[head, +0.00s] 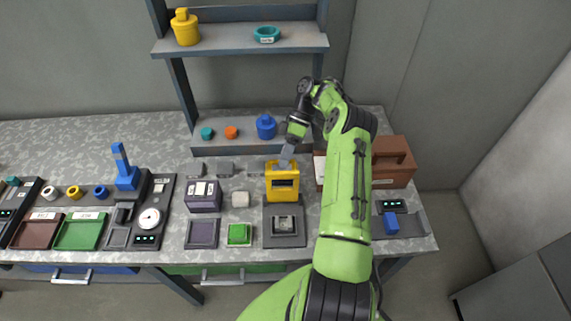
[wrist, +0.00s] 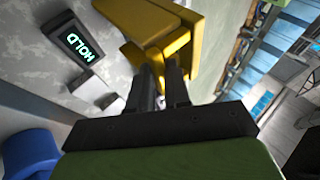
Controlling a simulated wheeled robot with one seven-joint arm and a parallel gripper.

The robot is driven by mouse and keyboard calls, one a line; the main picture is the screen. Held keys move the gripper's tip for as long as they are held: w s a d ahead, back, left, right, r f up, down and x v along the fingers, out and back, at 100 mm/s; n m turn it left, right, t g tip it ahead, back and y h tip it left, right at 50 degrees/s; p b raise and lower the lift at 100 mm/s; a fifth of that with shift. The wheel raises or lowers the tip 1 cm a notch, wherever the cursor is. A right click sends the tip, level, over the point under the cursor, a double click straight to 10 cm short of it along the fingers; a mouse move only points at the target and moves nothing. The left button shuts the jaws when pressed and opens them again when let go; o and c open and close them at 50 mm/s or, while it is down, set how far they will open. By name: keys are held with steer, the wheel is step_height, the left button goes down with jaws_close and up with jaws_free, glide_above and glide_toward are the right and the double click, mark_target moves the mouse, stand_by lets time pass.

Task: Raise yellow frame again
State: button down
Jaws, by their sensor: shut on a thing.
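The yellow frame (head: 283,182) stands upright at the back of a dark grey station with a square socket on the bench, in the head view. A dark window shows in its front. My gripper (head: 286,158) is at the frame's top edge, reaching down from the right. In the wrist view the yellow frame (wrist: 175,40) lies just beyond the fingers, and my gripper (wrist: 160,72) is shut on part of it. The exact grip point is partly hidden by the fingers. The station's base (head: 284,239) is in front of and below the frame.
A small display reading HOLD (wrist: 78,42) is close to the fingers. Left of the frame are a green block (head: 239,233) and a dark box (head: 203,196). A brown case (head: 393,163) stands right of my arm. A shelf (head: 240,39) rises behind, with a blue knobbed weight (head: 266,127) below.

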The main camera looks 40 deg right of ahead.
steer(key=shift+w+d+f+g+y+b, duration=0.3)
steer(key=shift+w+f+g+y+b, duration=0.15)
steer(key=shift+f+b, duration=0.35)
steer(key=shift+r, duration=0.1)
steer(key=c, duration=1.2)
jaws_free()
steer(key=shift+r, duration=0.15)
steer(key=shift+o, duration=0.2)
steer(key=shift+r, duration=0.15)
